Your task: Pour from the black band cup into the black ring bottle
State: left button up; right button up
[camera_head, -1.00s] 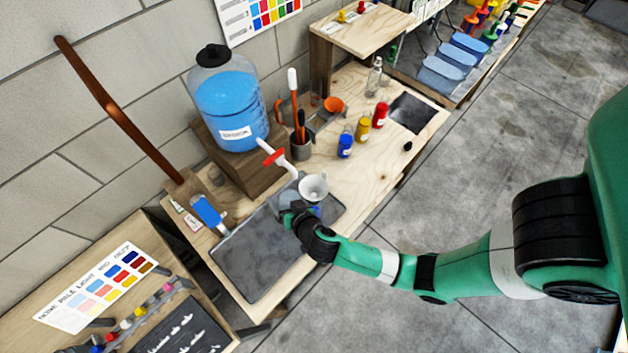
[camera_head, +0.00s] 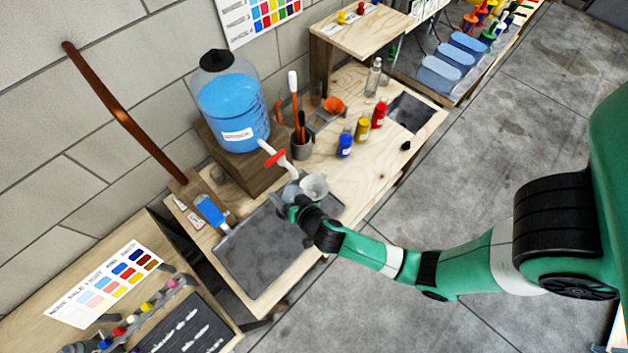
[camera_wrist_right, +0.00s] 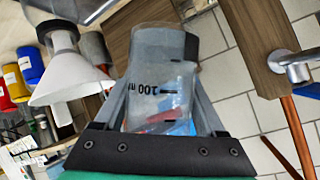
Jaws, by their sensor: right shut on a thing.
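My right gripper (camera_head: 291,208) is shut on a clear cup (camera_wrist_right: 160,90) with black marks and "100 ml" on its wall. Red and blue show through its lower part, and I cannot tell whether these are contents or things behind. A black part shows behind the cup in the right wrist view. A white funnel (camera_head: 314,186) is beside the gripper in the head view and left of the cup in the wrist view (camera_wrist_right: 68,88). A dark ring (camera_wrist_right: 58,27) shows at the funnel's narrow end, perhaps the bottle's neck; the bottle is mostly hidden. My left gripper is out of view.
A large jug of blue liquid (camera_head: 228,105) stands on a wooden block, its white tap with red handle (camera_head: 274,157) near the gripper. A grey tray (camera_head: 262,255) lies below. Blue (camera_head: 344,146), yellow (camera_head: 362,130) and red (camera_head: 379,114) bottles and a clear bottle (camera_head: 373,78) stand behind.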

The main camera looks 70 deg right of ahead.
jog(key=shift+s+d+r+m+t+y+p, duration=0.15)
jog(key=shift+d+r+m+y+p, duration=0.15)
jog(key=shift+r+p, duration=0.6)
jog(key=shift+s+d+r+m+t+y+p, duration=0.1)
jog(key=shift+d+r+m+t+y+p, duration=0.2)
jog(key=shift+p, duration=0.95)
jog(key=shift+f+m+y+p, duration=0.3)
jog(key=shift+m+y, duration=0.1)
dwell(1.5)
jog(key=shift+r+m+t, duration=0.2)
jog(key=shift+m+t, duration=0.05)
jog(key=shift+m, duration=0.05)
dwell(0.7)
jog(key=shift+a+r+y, duration=0.1)
jog(key=shift+r+y, duration=0.1)
jog(key=shift+y, duration=0.2)
dwell(0.7)
jog(key=shift+f+m+t+y+b, duration=0.35)
jog(key=shift+m+b, duration=0.25)
jog(key=shift+b, duration=0.9)
dwell(0.4)
